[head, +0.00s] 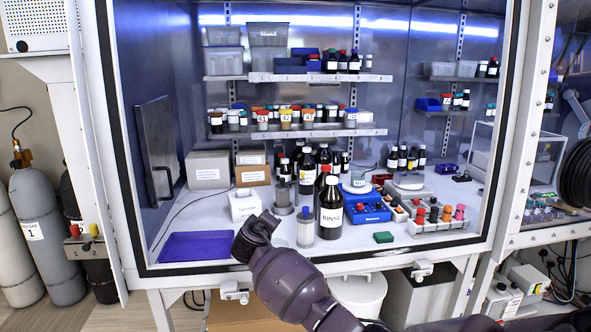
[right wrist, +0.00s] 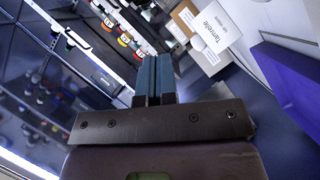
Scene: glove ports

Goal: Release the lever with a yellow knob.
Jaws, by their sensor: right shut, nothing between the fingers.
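The lever with a yellow knob (head: 94,230) stands upright on a small grey box at the far left of the head view, outside the cabinet. A red-knobbed lever (head: 75,231) stands beside it on the same box. My right gripper (head: 260,226) is far to the right of the levers, in front of the cabinet's work surface. Its fingers show shut and empty in the right wrist view (right wrist: 155,75), pointing at shelves and boxes. Neither lever shows in the right wrist view. My left gripper is not in view.
The steel cabinet frame (head: 118,200) stands between the levers and my right gripper. Grey gas cylinders (head: 45,235) stand behind the lever box. A blue tray (head: 203,246), a white box (head: 245,205) and a RINSE bottle (head: 331,215) are near my right gripper.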

